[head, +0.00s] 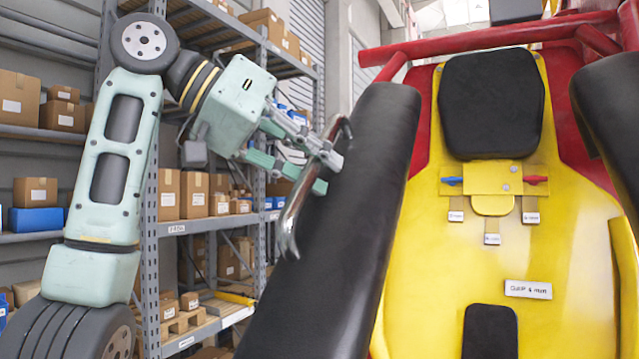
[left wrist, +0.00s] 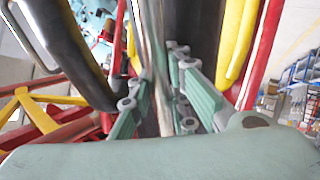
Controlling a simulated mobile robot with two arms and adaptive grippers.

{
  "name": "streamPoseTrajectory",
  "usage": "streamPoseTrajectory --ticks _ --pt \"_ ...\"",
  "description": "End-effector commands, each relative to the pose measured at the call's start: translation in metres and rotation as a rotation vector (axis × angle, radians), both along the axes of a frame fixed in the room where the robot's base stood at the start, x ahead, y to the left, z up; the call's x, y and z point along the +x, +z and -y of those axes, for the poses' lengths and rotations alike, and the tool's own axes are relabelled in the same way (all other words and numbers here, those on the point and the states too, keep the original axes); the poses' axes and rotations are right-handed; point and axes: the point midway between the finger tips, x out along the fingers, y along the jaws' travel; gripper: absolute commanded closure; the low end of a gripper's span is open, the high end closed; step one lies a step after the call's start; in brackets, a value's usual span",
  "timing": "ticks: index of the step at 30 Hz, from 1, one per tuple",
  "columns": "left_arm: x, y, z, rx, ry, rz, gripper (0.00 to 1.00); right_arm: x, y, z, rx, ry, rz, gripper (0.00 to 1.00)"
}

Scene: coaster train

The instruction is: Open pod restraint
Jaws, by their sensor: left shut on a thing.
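The pod seat (head: 575,250) is yellow and red with a black headrest (head: 492,103). A long black padded restraint (head: 345,225) stands along its left side. A curved metal handle (head: 290,232) is at the restraint's outer left side. My left gripper (head: 325,168) is shut on this handle from the left. In the left wrist view, the handle (left wrist: 155,50) runs as a silver rod between the fingers of my left gripper (left wrist: 157,85), with a dark pad behind it. A second black pad (head: 612,120) is cut off at the right edge. My right gripper is not seen.
Metal shelving (head: 152,200) with cardboard boxes (head: 183,193) stands behind my left arm. A red frame tube (head: 480,40) crosses above the seat. Small labels and red and blue tabs are on the yellow seat back. The space above the lower seat looks clear.

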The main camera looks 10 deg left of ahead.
Motion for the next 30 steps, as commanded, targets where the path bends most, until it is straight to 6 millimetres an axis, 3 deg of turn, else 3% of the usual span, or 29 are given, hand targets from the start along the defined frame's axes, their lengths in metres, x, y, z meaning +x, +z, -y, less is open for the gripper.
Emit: streamPoseTrajectory --ticks 6,20,21,24,30 --pt "-0.0015 0.0112 -0.0002 0.006 -0.001 -0.017 1.00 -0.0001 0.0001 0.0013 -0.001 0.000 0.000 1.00" --pt "-0.0012 0.0131 -0.0002 0.009 -0.001 -0.021 1.00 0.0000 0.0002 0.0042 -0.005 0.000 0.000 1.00" --pt "-0.0012 0.0131 -0.0002 0.009 -0.001 -0.021 0.84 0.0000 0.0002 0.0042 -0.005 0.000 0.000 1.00" --pt "-0.0012 0.0129 -0.0002 0.009 -0.001 -0.023 0.75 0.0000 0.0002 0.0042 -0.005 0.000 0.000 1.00" --pt "-0.0009 0.0123 -0.0003 0.009 -0.001 -0.024 0.75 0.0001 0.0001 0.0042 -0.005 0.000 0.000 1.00"
